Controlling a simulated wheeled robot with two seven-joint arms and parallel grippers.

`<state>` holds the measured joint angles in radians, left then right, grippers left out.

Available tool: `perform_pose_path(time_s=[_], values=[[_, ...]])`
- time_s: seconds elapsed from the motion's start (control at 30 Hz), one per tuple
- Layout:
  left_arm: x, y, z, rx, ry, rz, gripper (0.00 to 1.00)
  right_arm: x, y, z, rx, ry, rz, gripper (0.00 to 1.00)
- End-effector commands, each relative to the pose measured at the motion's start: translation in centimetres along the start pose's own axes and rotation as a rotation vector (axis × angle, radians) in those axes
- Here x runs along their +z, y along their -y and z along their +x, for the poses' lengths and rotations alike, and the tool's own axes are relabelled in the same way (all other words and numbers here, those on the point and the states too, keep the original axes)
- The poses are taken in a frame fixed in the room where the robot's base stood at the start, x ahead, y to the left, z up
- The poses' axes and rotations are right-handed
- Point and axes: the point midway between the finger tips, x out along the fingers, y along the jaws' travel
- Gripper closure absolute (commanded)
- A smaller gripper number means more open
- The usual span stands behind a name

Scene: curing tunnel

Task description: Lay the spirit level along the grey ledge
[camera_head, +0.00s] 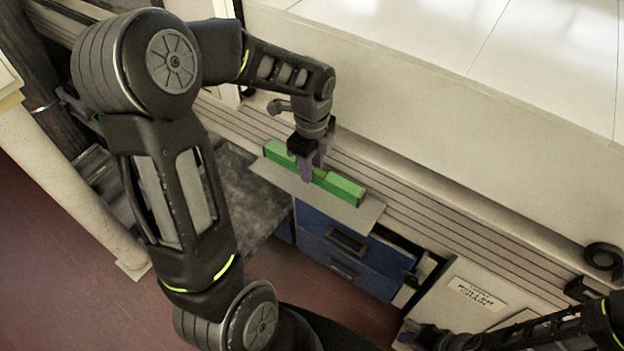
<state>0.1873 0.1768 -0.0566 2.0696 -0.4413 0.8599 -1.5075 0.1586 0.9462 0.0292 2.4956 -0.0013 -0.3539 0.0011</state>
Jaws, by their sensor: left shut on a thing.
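The green spirit level (342,186) is a long bar in the middle of the view, slanting from upper left to lower right. My left gripper (313,172) comes down from above and is shut on it near its middle, with the fingers across the bar. The grey ledge (352,214) is a thin flat plate directly below the level and runs in about the same direction. I cannot tell whether the level touches the ledge or hangs just above it. My right arm shows at the lower right; its gripper end (418,336) is dark and its fingers are unclear.
A ribbed pale wall (440,222) runs behind the ledge. Blue drawers (350,256) stand below it. A white box with printed lettering (478,300) is at the lower right. A grey worktop (246,190) lies left of the ledge. A black hook-like part (603,257) is at the far right.

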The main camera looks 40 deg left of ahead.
Motion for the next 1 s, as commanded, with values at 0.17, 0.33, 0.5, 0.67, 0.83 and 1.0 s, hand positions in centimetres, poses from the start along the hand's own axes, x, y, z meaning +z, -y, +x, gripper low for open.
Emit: perform_pose_path(time_s=[0.17,0.33,0.5,0.67,0.83,1.0], values=[[0.0,0.1,1.4,-0.002,0.0,-0.002,1.0,0.0,0.0,-0.1,0.0,0.0,0.0,0.64],[0.0,0.1,1.4,-0.003,0.0,-0.002,1.0,0.0,0.0,-0.1,0.0,0.0,0.0,0.64],[0.0,0.0,2.2,0.002,0.0,-0.001,1.0,0.0,0.1,-0.1,0.0,0.0,0.0,0.64],[0.0,0.0,4.4,0.003,0.0,0.0,1.0,0.0,0.1,-0.2,0.001,0.0,0.0,0.64],[0.0,0.1,5.2,-0.002,0.0,-0.001,1.0,0.0,0.1,-0.3,0.001,0.0,0.001,0.64],[0.0,0.1,5.2,-0.002,0.0,-0.001,1.0,0.0,0.1,-0.2,0.001,0.0,0.0,0.64]])
